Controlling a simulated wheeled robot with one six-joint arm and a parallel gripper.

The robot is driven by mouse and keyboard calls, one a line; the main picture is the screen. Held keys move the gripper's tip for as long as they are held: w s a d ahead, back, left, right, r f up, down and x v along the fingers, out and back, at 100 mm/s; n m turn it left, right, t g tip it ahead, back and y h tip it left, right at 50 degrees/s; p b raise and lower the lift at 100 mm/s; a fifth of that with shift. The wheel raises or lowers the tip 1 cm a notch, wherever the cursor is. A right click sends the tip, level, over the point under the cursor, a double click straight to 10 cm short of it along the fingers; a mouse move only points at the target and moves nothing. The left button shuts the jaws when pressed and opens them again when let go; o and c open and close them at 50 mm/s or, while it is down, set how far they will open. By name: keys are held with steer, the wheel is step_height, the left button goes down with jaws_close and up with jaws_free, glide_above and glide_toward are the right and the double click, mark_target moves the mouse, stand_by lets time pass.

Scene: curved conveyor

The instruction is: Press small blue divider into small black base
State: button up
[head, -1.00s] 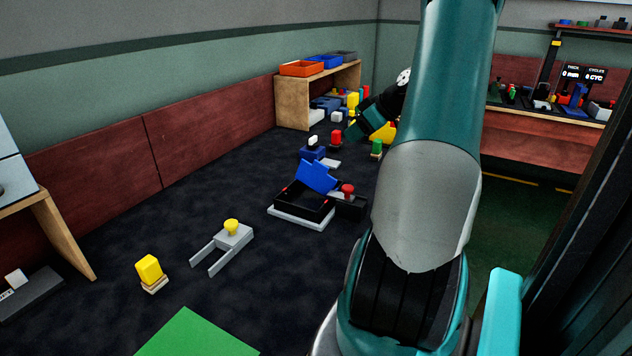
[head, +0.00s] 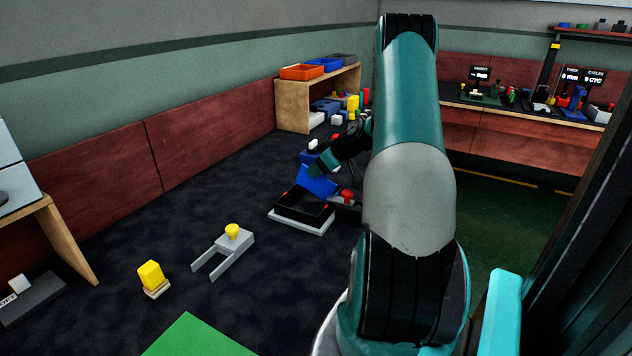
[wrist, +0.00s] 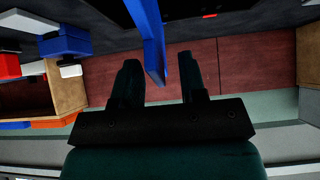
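The blue divider (head: 316,183) is a flat tilted panel at the far side of the black base (head: 297,214). The base is a shallow open tray with red marks on its rim. Whether the divider sits in a slot there is hidden. My gripper (head: 318,169) is at the divider's upper edge in the head view, and my arm covers part of it. In the wrist view my gripper (wrist: 159,72) is open, with the blue divider (wrist: 151,35) passing between the two fingers. Gaps show on both sides of it. A dark piece with a red mark shows at the wrist view's top.
The base lies on a white plate (head: 302,227). A black block with a red knob (head: 347,196) stands right beside it. A grey fork-shaped piece (head: 225,252) and a yellow block (head: 151,274) lie nearer. A wooden shelf (head: 293,105) with bins stands behind.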

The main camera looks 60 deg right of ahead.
steer(key=shift+w+f, duration=0.4)
steer(key=shift+c, duration=0.2)
jaws_close()
steer(key=shift+r, duration=0.2)
